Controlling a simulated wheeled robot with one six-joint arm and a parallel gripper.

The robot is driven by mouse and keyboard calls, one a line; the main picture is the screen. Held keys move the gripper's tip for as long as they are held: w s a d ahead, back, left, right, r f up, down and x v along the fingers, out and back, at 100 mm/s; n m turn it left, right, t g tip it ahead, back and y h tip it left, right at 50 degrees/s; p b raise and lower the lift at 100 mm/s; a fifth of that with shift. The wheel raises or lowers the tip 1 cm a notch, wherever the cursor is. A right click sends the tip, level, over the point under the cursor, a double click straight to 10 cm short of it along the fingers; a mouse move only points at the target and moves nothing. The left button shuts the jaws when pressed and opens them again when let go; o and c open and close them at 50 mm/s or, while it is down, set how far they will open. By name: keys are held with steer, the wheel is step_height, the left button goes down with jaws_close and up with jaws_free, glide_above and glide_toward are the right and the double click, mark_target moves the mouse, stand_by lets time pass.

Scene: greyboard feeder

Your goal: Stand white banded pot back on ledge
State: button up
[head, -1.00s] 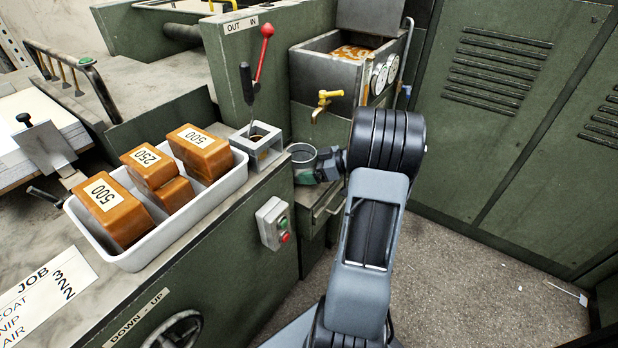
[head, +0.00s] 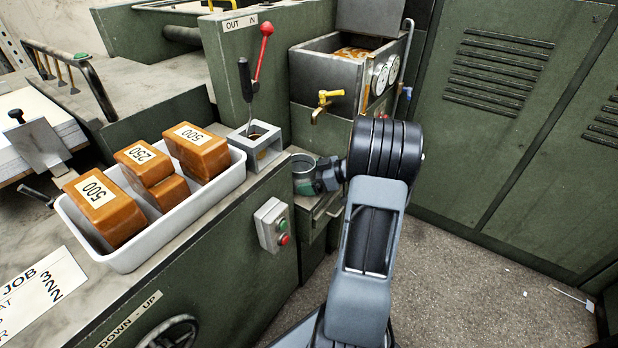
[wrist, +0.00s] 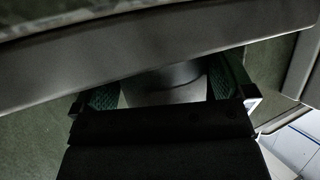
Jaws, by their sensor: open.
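The pale grey-white pot (head: 303,168) is upright with its open rim up, beside the tank stand, just right of the bench end. Its band cannot be made out. My gripper (head: 308,186) is low at the pot, reaching in from the right with its green-padded fingers. In the wrist view the pot (wrist: 163,83) sits between the two open fingers (wrist: 164,95); contact with the pads cannot be told. The ledge (head: 326,207) is the narrow grey top below the tank. The pot's base is hidden, so I cannot tell whether it rests there.
The tank (head: 335,75) with its yellow tap (head: 325,100) stands just behind. The grey square block (head: 254,147) and white tray (head: 190,222) of brown blocks are on the bench to the left. A dark beam (wrist: 150,65) crosses the wrist view.

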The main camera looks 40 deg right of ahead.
steer(key=shift+s+d+r, duration=0.15)
steer(key=shift+r, duration=0.1)
steer(key=p+v, duration=0.5)
steer(key=v, duration=0.6)
steer(key=shift+s+d, duration=0.15)
steer(key=shift+s, duration=0.05)
